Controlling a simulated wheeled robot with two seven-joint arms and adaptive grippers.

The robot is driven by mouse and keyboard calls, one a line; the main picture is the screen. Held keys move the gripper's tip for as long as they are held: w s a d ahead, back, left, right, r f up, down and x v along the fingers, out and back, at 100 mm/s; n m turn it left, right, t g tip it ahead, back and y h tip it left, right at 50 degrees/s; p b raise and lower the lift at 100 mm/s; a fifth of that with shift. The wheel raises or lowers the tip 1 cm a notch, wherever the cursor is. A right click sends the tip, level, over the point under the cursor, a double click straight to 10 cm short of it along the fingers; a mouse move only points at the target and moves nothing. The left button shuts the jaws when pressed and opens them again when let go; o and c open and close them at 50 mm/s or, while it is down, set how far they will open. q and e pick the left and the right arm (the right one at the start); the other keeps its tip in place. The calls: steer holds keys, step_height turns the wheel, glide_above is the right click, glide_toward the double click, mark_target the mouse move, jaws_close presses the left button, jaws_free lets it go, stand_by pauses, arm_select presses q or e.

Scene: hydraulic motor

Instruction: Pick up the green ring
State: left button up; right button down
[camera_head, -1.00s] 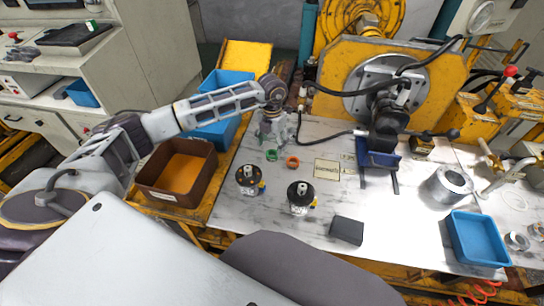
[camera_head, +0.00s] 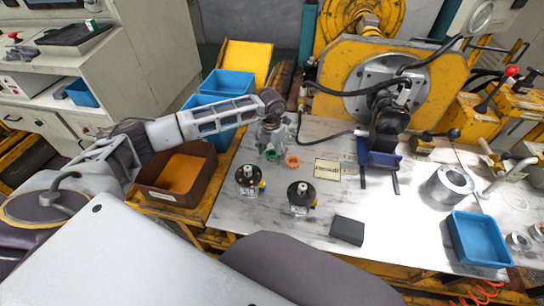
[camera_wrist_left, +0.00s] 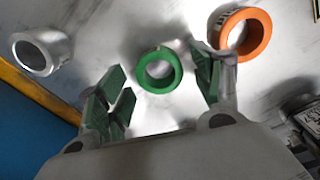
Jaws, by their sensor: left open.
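The green ring (camera_wrist_left: 159,71) lies flat on the table in the left wrist view, between and a little beyond the fingers of my left gripper (camera_wrist_left: 160,97). The gripper is open and empty, with green finger pads on both sides. In the head view the green ring (camera_head: 271,155) shows just below my left gripper (camera_head: 270,150), partly covered by the fingers. The orange ring (camera_wrist_left: 241,34) lies right beside the right finger in the wrist view. It also shows in the head view (camera_head: 293,162). My right gripper is not in view.
A silver ring (camera_wrist_left: 42,51) lies left of the fingers in the wrist view. Two black-topped motor parts (camera_head: 249,178) (camera_head: 301,196) stand nearer on the table. A brown bin (camera_head: 203,183), a blue bin (camera_head: 479,262) and a black block (camera_head: 347,231) are around.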

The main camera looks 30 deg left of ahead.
arm_select(q)
steer(key=shift+f, duration=0.25)
steer(key=shift+c, duration=0.5)
steer(key=c, duration=0.7)
